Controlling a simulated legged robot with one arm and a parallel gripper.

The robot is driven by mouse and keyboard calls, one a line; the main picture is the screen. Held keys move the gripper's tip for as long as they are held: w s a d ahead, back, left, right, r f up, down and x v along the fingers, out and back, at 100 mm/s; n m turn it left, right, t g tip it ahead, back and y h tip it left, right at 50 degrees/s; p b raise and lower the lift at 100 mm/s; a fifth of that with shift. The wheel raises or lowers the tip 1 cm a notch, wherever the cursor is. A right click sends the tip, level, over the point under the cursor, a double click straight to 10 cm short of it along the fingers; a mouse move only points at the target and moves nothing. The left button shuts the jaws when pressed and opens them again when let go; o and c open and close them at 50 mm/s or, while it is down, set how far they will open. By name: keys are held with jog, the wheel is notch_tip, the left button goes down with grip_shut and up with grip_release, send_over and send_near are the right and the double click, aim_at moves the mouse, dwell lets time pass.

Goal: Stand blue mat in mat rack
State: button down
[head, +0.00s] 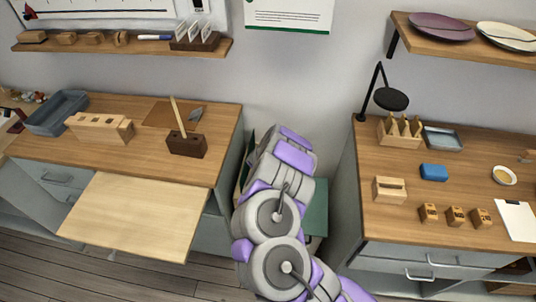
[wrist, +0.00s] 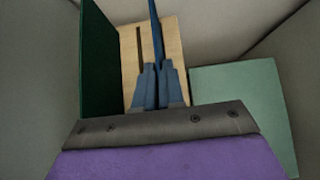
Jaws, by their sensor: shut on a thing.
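In the wrist view my gripper (wrist: 157,72) is shut on the blue mat (wrist: 157,32), which shows edge-on as a thin dark blue strip running up from the fingertips. A light wooden piece with a dark slot, apparently the mat rack (wrist: 172,45), lies behind and below the mat. The blue mat lines up over the wood, right of the visible slot; I cannot tell whether it is in a slot or above it. In the head view my arm reaches into the gap between two desks and hides my gripper and the blue mat.
A dark green panel (wrist: 98,65) stands left of the rack, and a pale green panel (wrist: 240,105) is at its right. The left desk (head: 225,120) has a pulled-out board (head: 135,215). The right desk (head: 380,225) bounds the gap.

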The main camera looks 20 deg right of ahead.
dwell(0.3)
jog(key=c, duration=1.2)
grip_release()
jog(key=shift+o, duration=0.2)
jog(key=shift+s, duration=0.1)
jog(key=shift+p+v, duration=0.3)
jog(key=shift+v, duration=4.15)
notch_tip(320, 180, up, 6)
jog(key=p, duration=0.1)
jog(key=shift+p, duration=0.3)
